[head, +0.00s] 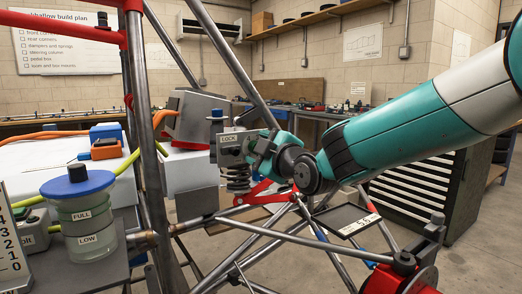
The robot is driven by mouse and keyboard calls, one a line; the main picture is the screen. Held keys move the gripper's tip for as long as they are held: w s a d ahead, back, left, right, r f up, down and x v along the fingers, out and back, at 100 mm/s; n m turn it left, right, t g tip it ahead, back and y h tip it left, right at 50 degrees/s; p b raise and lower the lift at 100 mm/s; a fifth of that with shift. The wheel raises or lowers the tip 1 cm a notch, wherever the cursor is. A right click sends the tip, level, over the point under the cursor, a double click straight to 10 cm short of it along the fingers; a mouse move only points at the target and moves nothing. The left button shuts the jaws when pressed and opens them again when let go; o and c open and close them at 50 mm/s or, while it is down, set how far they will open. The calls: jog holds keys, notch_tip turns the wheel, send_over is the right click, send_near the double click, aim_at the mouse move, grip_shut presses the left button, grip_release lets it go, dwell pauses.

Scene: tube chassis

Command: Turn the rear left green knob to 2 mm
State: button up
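Grey chassis tubes (243,65) cross around the gripper. A blue-capped reservoir (82,215) marked FULL and LOW stands at the left. A red-and-black part (403,265) is at the lower right. A dark drawer cabinet (425,190) stands behind my arm.

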jog(key=b+v, duration=0.1)
jog(key=v, duration=1.6)
jog(key=shift+s+d, duration=0.2)
jog(key=s+d+f+m+g+h, duration=0.3)
jog(key=s+d+f+m+g, duration=0.15)
jog(key=s+f+g, duration=0.4)
jog(key=s+d+f+m+g+h, duration=0.3)
jog(key=s+f+m+g, duration=0.25)
jog(key=s, duration=0.65)
notch_tip(320, 180, up, 23)
jog(key=m+g+p, duration=0.1)
jog(key=p, duration=2.1)
jog(key=shift+s, duration=0.45)
